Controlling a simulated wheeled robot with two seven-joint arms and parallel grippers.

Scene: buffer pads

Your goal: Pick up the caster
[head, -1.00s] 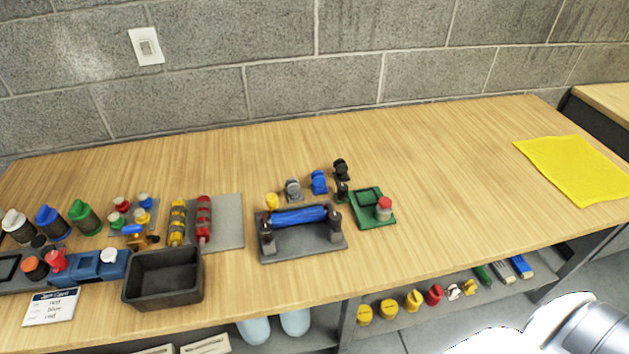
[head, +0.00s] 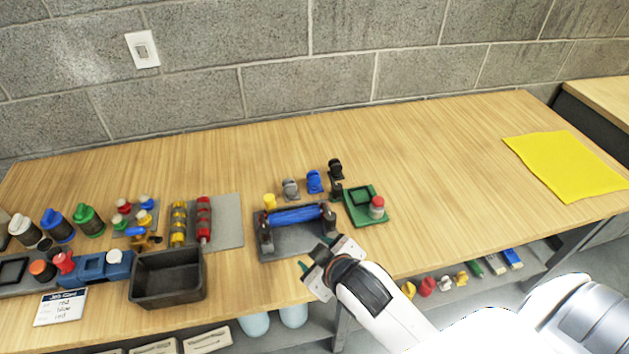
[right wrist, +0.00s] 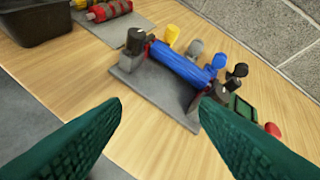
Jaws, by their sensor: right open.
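Small caster-like pieces stand in a row behind the grey roller stand: a grey one (head: 291,188), a blue one (head: 314,182) and a black one (head: 335,168). I cannot tell which is the task's caster. A yellow piece (head: 270,201) stands by the stand's back left. In the right wrist view the grey (right wrist: 194,48), blue (right wrist: 218,62) and black (right wrist: 238,71) pieces show beyond the roller. My right gripper (head: 315,254) is open and empty, at the table's front edge before the stand; its green fingers flank the right wrist view (right wrist: 160,112). My left gripper is out of view.
The grey stand (head: 288,246) holds a blue roller (head: 295,216) between my gripper and the small pieces. A green tray (head: 361,211) with a red-topped piece (head: 376,205) is to its right. A black bin (head: 168,290) is at left. The table is clear toward the yellow cloth (head: 565,165).

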